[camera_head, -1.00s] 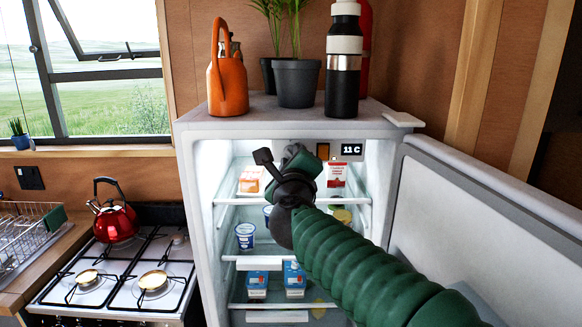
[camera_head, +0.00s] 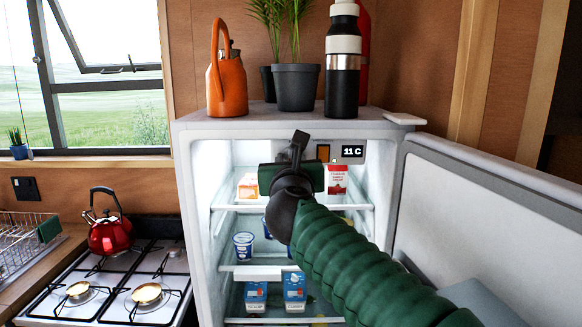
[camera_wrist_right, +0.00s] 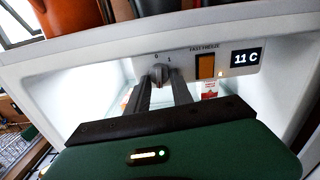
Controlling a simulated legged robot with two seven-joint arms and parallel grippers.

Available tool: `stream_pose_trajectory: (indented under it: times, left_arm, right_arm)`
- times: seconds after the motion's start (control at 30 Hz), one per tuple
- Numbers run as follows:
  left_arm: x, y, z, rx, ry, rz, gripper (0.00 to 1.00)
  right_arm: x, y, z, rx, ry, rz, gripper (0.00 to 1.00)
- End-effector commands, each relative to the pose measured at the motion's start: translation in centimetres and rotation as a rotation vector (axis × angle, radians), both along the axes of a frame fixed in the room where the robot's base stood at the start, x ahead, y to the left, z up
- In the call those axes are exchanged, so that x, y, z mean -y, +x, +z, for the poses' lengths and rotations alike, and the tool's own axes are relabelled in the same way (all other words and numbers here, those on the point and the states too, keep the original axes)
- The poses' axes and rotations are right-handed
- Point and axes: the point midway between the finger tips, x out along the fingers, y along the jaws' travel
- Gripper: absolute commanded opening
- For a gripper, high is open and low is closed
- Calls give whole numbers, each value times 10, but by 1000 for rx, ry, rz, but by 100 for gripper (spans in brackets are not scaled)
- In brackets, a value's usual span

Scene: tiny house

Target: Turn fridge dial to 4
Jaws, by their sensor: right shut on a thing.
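The fridge (camera_head: 280,125) stands with its door (camera_head: 480,230) open to the right. Its display (camera_head: 353,151) reads 11 C, and an orange switch sits to the left of it. The fridge dial (camera_wrist_right: 158,74) is a grey knob on the top panel, left of the switch; the number it points to is too small to tell. My right gripper (camera_wrist_right: 161,88) is shut on the dial, one dark finger on each side of it. In the head view my right gripper (camera_head: 299,142) hides the dial. My left gripper is not in view.
A watering can (camera_head: 227,80), a plant pot (camera_head: 297,87) and a bottle (camera_head: 343,65) stand on top. A stove with a red kettle (camera_head: 111,235) is left.

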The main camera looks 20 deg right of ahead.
Motion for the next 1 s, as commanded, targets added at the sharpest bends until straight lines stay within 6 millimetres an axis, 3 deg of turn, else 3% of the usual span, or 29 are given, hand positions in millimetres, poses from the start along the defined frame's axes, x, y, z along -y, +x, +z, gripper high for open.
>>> stream_pose_trajectory:
  times: [0.67, 0.7, 0.87, 1.0]
  left_arm:
    - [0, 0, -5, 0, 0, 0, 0]
    - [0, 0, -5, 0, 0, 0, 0]
    - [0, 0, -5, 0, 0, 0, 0]
    - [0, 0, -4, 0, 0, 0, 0]
  right_arm:
    - [-1, 1, -2, 16, 70, 0, 0]
    - [-1, 1, -2, 16, 70, 0, 29]
    - [0, 0, -1, 18, 69, 0, 48]
    - [0, -1, 0, 20, 68, 0, 48]
